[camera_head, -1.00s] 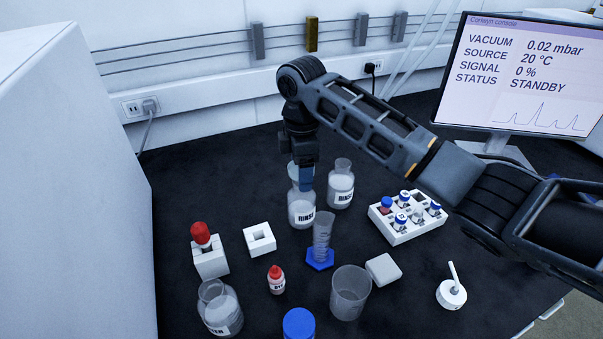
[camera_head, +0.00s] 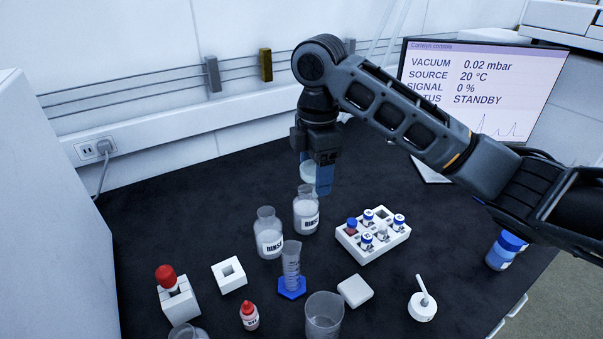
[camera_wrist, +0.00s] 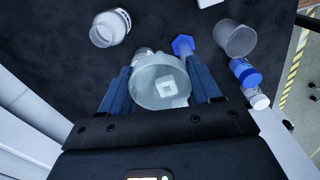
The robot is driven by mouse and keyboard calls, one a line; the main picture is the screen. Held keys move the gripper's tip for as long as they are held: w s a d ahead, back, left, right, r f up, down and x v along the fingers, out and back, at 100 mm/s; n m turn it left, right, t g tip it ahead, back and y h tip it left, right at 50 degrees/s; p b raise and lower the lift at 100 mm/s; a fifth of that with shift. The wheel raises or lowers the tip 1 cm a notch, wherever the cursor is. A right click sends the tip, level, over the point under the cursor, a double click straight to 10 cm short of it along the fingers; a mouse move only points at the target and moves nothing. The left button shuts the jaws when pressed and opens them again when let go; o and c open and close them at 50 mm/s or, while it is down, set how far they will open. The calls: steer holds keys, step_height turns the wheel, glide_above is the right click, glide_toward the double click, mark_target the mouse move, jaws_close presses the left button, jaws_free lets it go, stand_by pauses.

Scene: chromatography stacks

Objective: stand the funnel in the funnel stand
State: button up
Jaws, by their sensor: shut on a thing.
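My gripper (camera_head: 318,180) is shut on the funnel (camera_head: 308,173), a pale translucent cone. It hangs above the back of the bench, behind the rinse bottles in the head view. In the wrist view the funnel (camera_wrist: 158,82) sits wide mouth toward the camera between the blue fingers; its stem is hidden. The funnel stand looks to be the white square block with a square hole (camera_head: 229,274), on the bench at front left, well apart from the gripper. A white square ring (camera_wrist: 168,88) shows through the funnel in the wrist view, possibly this stand.
A beaker (camera_head: 324,316), red-capped bottle (camera_head: 249,316) and red-topped holder (camera_head: 178,298) are near the front.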

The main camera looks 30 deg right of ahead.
steer(key=w+a+f+n, duration=0.2)
steer(key=a+f+n, duration=0.1)
steer(key=a+f, duration=0.5)
steer(key=w+a+f+n, duration=0.3)
steer(key=a+f, duration=0.5)
steer(key=a, duration=0.3)
steer(key=shift+a+f+p, duration=0.15)
steer(key=shift+a+p, duration=0.2)
steer(key=shift+s+p, duration=0.1)
steer(key=shift+p, duration=0.3)
steer(key=shift+f, duration=0.1)
stand_by(0.3)
steer(key=shift+f+b, duration=0.8)
steer(key=shift+f, duration=0.35)
steer(key=shift+f, duration=0.15)
steer(key=shift+f+b, duration=0.3)
steer(key=shift+f, duration=0.2)
